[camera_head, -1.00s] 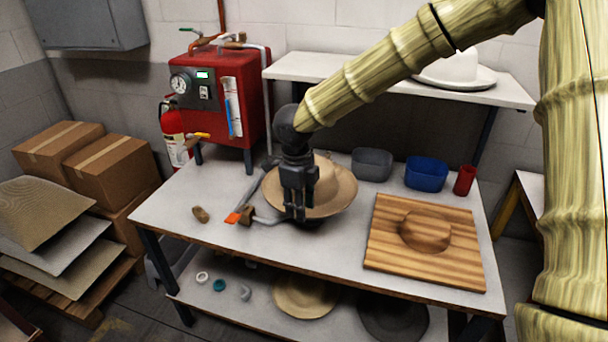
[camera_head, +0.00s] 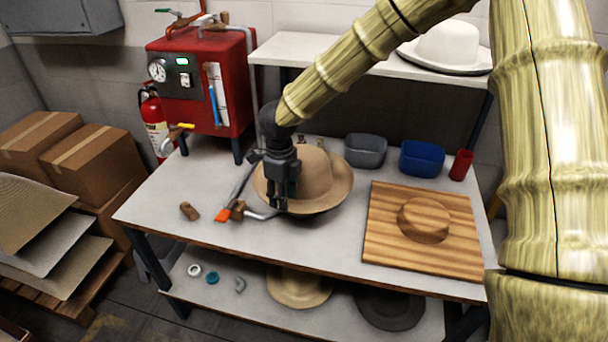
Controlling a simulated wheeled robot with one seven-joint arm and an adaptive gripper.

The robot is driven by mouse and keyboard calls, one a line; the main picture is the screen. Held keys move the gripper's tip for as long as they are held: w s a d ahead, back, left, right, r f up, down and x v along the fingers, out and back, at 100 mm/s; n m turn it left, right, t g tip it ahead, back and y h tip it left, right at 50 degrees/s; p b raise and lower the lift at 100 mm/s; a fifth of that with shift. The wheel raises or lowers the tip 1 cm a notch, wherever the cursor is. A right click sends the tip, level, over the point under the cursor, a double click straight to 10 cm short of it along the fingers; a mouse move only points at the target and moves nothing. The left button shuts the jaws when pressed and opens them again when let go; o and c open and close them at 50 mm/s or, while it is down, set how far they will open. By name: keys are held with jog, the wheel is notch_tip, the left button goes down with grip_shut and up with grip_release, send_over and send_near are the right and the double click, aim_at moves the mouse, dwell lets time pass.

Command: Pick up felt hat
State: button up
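A tan felt hat (camera_head: 319,174) with a rounded crown and wide brim sits on the worktable, at the middle of the picture. My gripper (camera_head: 278,206) points down at the left front part of its brim and covers some of it. The two dark fingers look close together. The gap between them, and whether the brim is between them, is too small and dark to tell.
Left of the hat is a hose tool with an orange tip (camera_head: 222,215). Right are a wooden hat block (camera_head: 420,255), grey bin (camera_head: 365,151), blue bin (camera_head: 422,158) and red cup (camera_head: 461,165). A red steam machine (camera_head: 205,80) stands behind left.

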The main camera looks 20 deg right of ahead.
jog(key=f, duration=0.1)
jog(key=f+p, duration=0.1)
jog(key=f, duration=0.2)
jog(key=shift+w, duration=0.3)
jog(key=shift+f, duration=0.4)
grip_shut()
